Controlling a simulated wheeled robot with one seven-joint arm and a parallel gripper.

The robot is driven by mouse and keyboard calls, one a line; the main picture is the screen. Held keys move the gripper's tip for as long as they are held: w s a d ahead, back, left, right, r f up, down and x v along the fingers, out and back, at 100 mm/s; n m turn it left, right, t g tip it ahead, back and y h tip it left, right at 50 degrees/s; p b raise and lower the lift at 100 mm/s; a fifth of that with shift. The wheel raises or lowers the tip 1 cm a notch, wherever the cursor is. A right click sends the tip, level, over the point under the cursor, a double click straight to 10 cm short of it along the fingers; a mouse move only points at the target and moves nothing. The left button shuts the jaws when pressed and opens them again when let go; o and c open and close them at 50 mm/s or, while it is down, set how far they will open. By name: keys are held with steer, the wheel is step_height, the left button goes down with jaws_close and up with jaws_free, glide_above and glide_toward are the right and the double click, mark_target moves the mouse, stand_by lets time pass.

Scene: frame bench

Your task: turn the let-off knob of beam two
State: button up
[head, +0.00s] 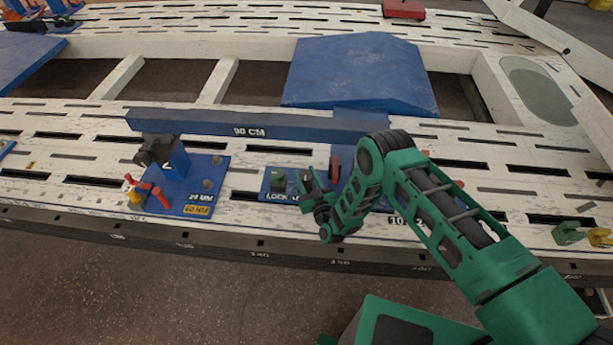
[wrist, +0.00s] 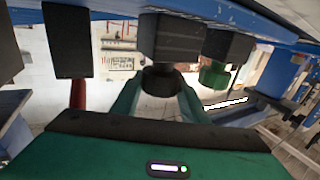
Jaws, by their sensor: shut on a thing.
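My gripper (head: 309,184) is above the middle blue plate (head: 266,190), whose lettering it partly hides. In the wrist view my gripper (wrist: 158,90) has its two green fingers either side of a dark round knob (wrist: 161,77) and is shut on it. The knob sits on a dark block (wrist: 170,38). A second dark block with a green knob (wrist: 214,75) is just to the right, apart from the fingers. In the head view my gripper hides the held knob. I cannot read a beam number.
A long blue beam (head: 240,125) marked 90 CM runs behind my gripper. A red-handled valve (head: 146,193) stands on the left plate (head: 205,196). The frame's front edge is just below.

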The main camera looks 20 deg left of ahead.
steer(key=o, duration=1.1)
steer(key=shift+d+f, duration=0.15)
steer(key=shift+d, duration=0.05)
steer(key=shift+c, duration=0.2)
steer(key=shift+a, duration=0.1)
steer(key=v, duration=1)
steer(key=shift+s+d, duration=0.25)
steer(key=shift+d, duration=0.05)
